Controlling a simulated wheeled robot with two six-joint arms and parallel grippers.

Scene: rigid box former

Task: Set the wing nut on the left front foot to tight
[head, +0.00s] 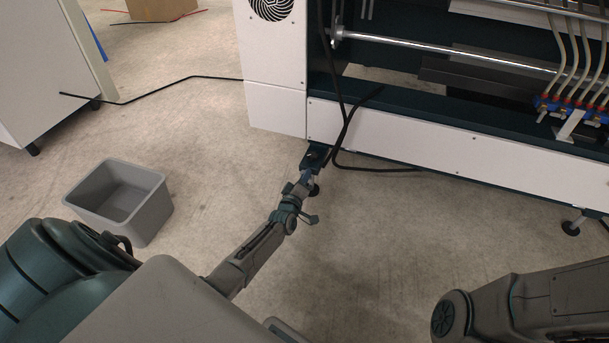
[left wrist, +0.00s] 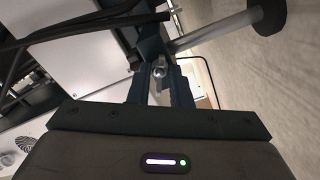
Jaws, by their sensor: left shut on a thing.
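The left front foot (head: 315,190) stands under the near left corner of the machine, below a dark bracket (head: 316,156). In the left wrist view its metal rod (left wrist: 212,32) and round dark pad (left wrist: 268,14) show at the top right. My left gripper (head: 304,179) reaches up to this foot. In the left wrist view the small metallic wing nut (left wrist: 160,68) sits between the two fingers of my left gripper (left wrist: 161,82), which are shut on it. The fingers partly hide it, so how its wings lie is unclear. My right gripper is out of view.
The white machine panel (head: 430,150) runs right from the corner. A black cable (head: 345,125) hangs close beside the foot and lies along the panel's base. Another foot (head: 572,226) stands at the right. A grey bin (head: 150,205) sits left on open floor.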

